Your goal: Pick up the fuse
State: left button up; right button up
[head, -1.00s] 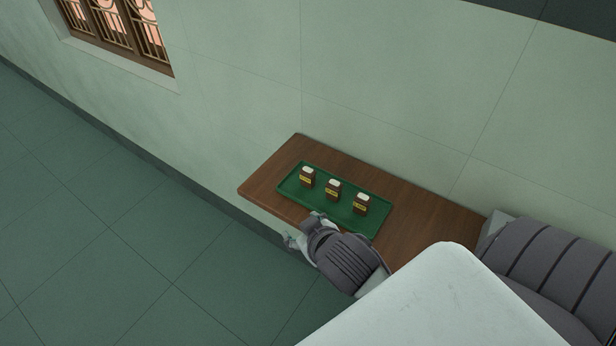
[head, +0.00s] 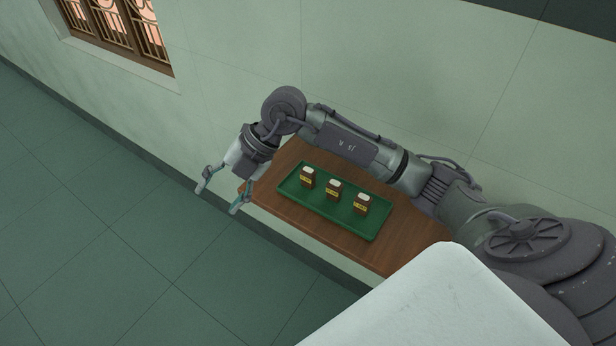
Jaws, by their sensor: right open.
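Three small brown blocks with white tops and yellow labels stand upright in a row on a green tray (head: 290,192); these look like the fuses. There is a left one (head: 307,178), a middle one (head: 333,190) and a right one (head: 361,204). My right gripper (head: 218,200) is open and empty, its two fingers spread. It hangs past the left end of the table, left of the tray and apart from the blocks. My right arm reaches in from the right, over the back of the table. My left gripper is not in view.
The brown wooden table (head: 400,240) stands along the pale green wall (head: 420,80). My arm hides its back edge. A barred window (head: 115,30) is at the upper left. The tiled floor (head: 100,240) at the left is clear.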

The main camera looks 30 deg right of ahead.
jog(key=w+d+m+h, duration=0.3)
jog(key=d+h, duration=0.3)
jog(key=d, duration=0.7)
jog(key=m+g+h, duration=0.1)
jog(key=m+h, duration=0.1)
jog(key=h, duration=0.2)
send_near(308, 170)
jog(key=shift+m, duration=0.3)
jog(key=f, duration=0.2)
jog(key=d+f+p, duration=0.1)
jog(key=f, duration=0.3)
jog(key=shift+w+d+f, duration=0.15)
jog(key=shift+w+d, duration=0.05)
jog(key=shift+d, duration=0.1)
jog(key=shift+f+p, duration=0.4)
jog(key=shift+f, duration=0.15)
jog(key=shift+f+p, duration=0.3)
notch_tip(308, 170, down, 4)
jog(key=shift+w+d+r+p, duration=0.1)
jog(key=shift+w+r+p, duration=0.1)
jog(key=shift+p, duration=0.6)
jog(key=shift+d+f, duration=0.1)
jog(key=shift+f, duration=0.4)
grip_shut()
jog(key=shift+r, duration=0.1)
